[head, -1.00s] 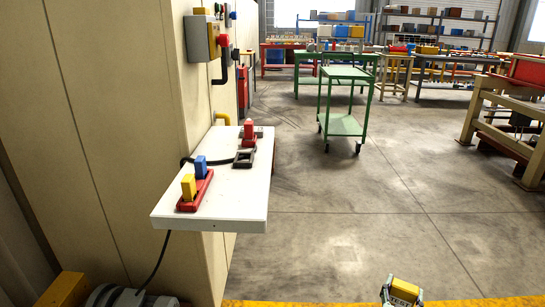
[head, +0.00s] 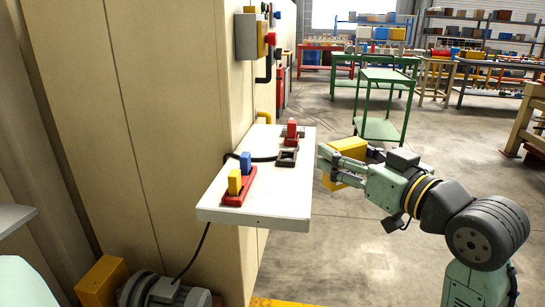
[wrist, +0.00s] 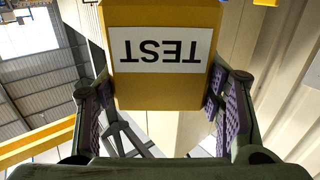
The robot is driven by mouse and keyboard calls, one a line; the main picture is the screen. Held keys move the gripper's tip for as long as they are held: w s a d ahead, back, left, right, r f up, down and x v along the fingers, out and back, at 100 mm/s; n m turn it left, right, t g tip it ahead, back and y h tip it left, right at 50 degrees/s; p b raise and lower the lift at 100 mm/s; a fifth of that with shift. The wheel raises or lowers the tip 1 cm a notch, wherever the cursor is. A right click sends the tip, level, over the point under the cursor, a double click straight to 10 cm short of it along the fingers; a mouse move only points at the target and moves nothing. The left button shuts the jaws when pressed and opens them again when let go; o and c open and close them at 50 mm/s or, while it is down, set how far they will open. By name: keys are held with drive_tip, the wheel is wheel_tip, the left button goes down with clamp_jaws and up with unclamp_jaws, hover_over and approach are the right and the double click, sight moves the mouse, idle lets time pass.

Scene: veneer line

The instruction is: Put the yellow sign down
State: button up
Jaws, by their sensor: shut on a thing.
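The yellow sign (head: 347,149) is a yellow block held off the floor, just right of the white shelf's right edge in the head view. In the wrist view the yellow sign (wrist: 158,92) shows a white label reading TEST, upside down in the picture. My gripper (head: 338,166) is shut on it, with a finger on each side. In the wrist view the purple pads of my gripper (wrist: 160,100) flank its lower sides. The white shelf (head: 262,208) sticks out from the beige wall. I cannot tell its exact height against the sign.
On the shelf stand a red base (head: 239,198) with yellow and blue blocks, a dark square frame (head: 287,158) and a red piece (head: 292,130). A green cart (head: 382,128) stands beyond. A grey motor (head: 163,293) lies below.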

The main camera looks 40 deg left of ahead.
drive_tip(key=s+a+n+g, duration=0.1)
drive_tip(key=s+g, duration=0.1)
drive_tip(key=s, duration=0.3)
drive_tip(key=w+a+f+p, duration=0.1)
drive_tip(key=w+a, duration=0.1)
drive_tip(key=a, duration=0.2)
drive_tip(key=w+a+f+p, duration=0.1)
drive_tip(key=w+a+f, duration=0.1)
drive_tip(key=a, duration=0.3)
drive_tip(key=w+a+f+p, duration=0.1)
drive_tip(key=w+a+p, duration=0.1)
drive_tip(key=w+a, duration=0.2)
drive_tip(key=shift+w+a+f, duration=0.15)
drive_tip(key=shift+a+f, duration=0.1)
drive_tip(key=shift+a, duration=0.1)
drive_tip(key=shift+f+y, duration=0.3)
drive_tip(key=shift+f, duration=0.05)
drive_tip(key=shift+f, duration=0.15)
drive_tip(key=shift+f+b, duration=0.15)
drive_tip(key=shift+b, duration=0.15)
drive_tip(key=o, duration=1.2)
drive_tip(key=shift+c, duration=0.2)
